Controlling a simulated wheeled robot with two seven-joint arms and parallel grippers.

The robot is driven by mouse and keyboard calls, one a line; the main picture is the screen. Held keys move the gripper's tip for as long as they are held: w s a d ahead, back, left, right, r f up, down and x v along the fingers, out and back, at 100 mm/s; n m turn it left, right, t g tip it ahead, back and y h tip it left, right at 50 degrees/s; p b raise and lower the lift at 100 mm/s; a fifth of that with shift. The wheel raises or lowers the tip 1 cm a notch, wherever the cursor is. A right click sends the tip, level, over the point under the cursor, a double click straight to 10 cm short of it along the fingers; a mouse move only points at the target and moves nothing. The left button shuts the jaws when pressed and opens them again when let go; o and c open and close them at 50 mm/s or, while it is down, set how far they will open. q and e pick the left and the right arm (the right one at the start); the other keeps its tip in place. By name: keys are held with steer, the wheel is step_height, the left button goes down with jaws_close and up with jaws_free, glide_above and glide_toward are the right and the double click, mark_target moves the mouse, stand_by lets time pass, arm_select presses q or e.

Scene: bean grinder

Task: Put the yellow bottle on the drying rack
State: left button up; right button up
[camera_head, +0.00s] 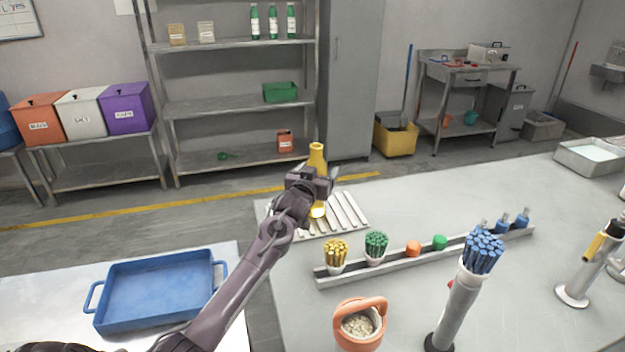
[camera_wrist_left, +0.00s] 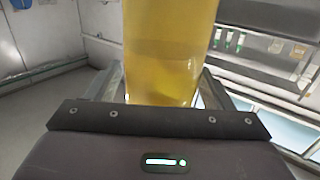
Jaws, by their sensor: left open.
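The yellow bottle (camera_head: 317,156) is upright at the drying rack (camera_head: 347,212), a pale slatted rack at the left back of the grey table. Its base shows below my gripper, over the slats, and appears to rest on them. My left gripper (camera_head: 312,186) is around the bottle's middle with its jaws open. In the left wrist view the bottle (camera_wrist_left: 170,45) stands between the two fingers (camera_wrist_left: 162,92). The gripper hides the bottle's middle in the head view. My right gripper is out of view.
A long rail (camera_head: 410,258) with bundled sticks and small coloured pieces lies right of the rack. An orange pot (camera_head: 358,330) and a holder of blue sticks (camera_head: 460,305) stand nearer. A blue tray (camera_head: 160,285) is on the left table.

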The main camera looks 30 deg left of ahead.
arm_select(q)
steer(key=v, duration=1.1)
steer(key=shift+s+b, duration=0.35)
steer(key=shift+b, duration=0.05)
